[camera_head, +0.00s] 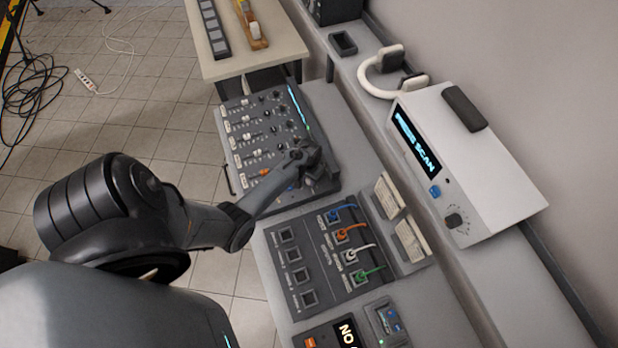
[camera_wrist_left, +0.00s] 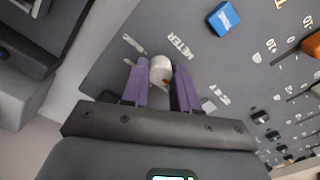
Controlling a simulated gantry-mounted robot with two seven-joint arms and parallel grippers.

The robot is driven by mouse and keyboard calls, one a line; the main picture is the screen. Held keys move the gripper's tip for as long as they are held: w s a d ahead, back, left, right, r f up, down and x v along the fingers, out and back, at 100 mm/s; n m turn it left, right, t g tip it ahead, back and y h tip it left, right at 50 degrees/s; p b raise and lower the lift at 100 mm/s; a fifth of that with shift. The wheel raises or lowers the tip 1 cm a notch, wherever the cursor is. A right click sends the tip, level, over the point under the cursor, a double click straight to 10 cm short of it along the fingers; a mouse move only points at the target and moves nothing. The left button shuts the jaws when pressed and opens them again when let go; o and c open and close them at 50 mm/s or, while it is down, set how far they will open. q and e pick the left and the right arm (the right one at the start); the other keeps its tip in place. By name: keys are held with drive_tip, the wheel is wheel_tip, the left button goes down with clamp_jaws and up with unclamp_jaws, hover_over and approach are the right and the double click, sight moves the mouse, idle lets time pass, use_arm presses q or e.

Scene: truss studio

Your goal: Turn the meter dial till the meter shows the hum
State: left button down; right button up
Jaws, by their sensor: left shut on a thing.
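The meter dial (camera_wrist_left: 161,66) is a pale round knob on the grey mixing console, beside a printed METER label, in the left wrist view. The purple fingers of my left gripper (camera_wrist_left: 160,84) are on either side of it and shut on it. In the head view my left gripper (camera_head: 318,180) reaches down to the near right corner of the console (camera_head: 236,160) and hides the dial. A thin cyan strip (camera_head: 298,107) is lit along the console's right edge. I cannot read a hum there. My right gripper is not in view.
A blue button (camera_wrist_left: 223,18) lies near the dial. A patch panel with coloured cables (camera_head: 350,252) is nearer on the bench. A white unit (camera_head: 475,150) on the right shelf shows SCAN. Headphones (camera_head: 383,76) lie behind it.

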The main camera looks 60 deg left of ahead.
use_arm(q)
drive_tip(key=shift+r+m+p, duration=0.15)
drive_tip(key=shift+m+p, duration=0.45)
drive_tip(key=shift+m, duration=0.2)
drive_tip(key=shift+m+p, duration=0.65)
drive_tip(key=shift+m, duration=0.45)
drive_tip(key=shift+a+m+p, duration=0.1)
drive_tip(key=shift+m+p, duration=0.3)
drive_tip(key=shift+m, duration=2.1)
drive_tip(key=c, duration=0.8)
unclamp_jaws()
drive_tip(key=shift+c, duration=0.2)
